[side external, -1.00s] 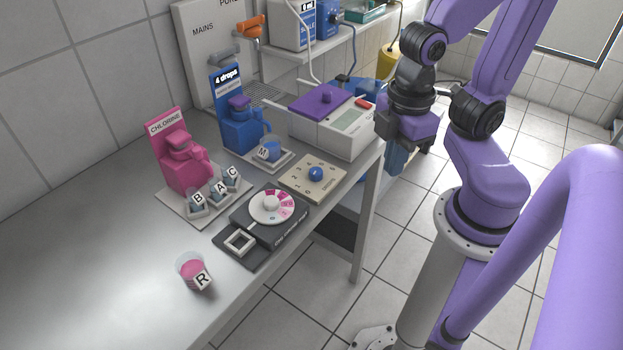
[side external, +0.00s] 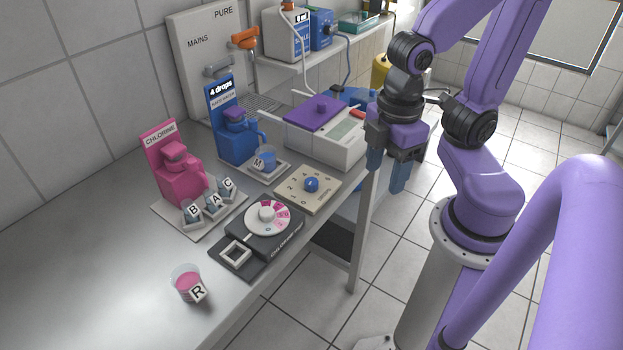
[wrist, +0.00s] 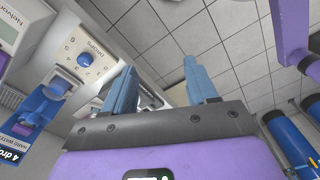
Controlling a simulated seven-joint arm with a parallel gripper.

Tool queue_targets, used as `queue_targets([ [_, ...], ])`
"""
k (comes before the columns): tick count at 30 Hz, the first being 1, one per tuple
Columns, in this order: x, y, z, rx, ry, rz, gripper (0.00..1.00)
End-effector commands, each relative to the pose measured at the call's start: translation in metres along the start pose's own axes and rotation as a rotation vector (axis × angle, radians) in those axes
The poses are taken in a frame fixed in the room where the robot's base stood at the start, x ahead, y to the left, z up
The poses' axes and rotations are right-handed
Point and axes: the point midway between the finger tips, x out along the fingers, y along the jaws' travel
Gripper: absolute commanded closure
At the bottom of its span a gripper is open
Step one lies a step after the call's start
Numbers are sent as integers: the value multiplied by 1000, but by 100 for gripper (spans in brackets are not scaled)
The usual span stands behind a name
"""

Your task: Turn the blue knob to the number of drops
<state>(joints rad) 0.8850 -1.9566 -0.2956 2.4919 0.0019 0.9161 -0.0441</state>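The blue knob (side external: 311,185) sits on a beige dial plate (side external: 293,198) marked with numbers and the word DROPS, at the table's front edge. In the wrist view the knob (wrist: 84,60) is at the upper left, on its plate (wrist: 103,45). A blue dispenser (side external: 236,145) behind it carries a sign reading "4 drops" (side external: 220,89). My gripper (side external: 388,177) is to the right of the knob, out past the table edge, pointing down. Its blue fingers are apart and empty, also in the wrist view (wrist: 162,88).
A white instrument with a purple lid (side external: 318,112) stands behind the dial plate. A cup marked M (side external: 265,160), a round colour dial (side external: 268,217), a pink chlorine dispenser (side external: 180,180), cups B, A, C and a pink cup R (side external: 187,284) share the table.

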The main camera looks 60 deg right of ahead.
Motion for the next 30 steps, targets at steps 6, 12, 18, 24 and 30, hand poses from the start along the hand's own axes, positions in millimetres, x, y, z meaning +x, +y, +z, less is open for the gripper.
queue_targets([
  [6,-4,36,-21,-91,-7,3,39],
  [12,-7,79,-38,-207,-15,4,39],
  [18,-10,124,-46,-323,-22,1,39],
  [24,-12,166,-46,-432,-26,-3,39],
  [30,-13,191,-41,-503,-29,-7,39],
])
